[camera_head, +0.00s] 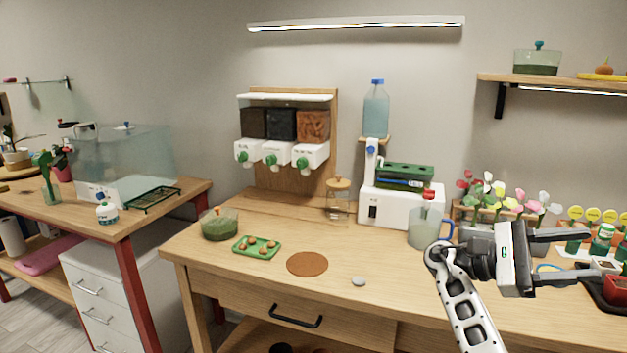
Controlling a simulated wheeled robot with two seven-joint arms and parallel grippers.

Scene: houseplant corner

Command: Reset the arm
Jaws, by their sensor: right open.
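My right gripper (590,255) is in the head view at the right, above the right part of the wooden table (220,262). Its two dark fingers point right and stand apart, with nothing seen held between them. My right arm comes up from the bottom edge and hides part of the table. My left gripper is not in view.
A jug (424,228) with a blue handle stands left of my right gripper. Flowers (500,198), yellow markers (592,214) and a red pot (615,290) are behind and beside it.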

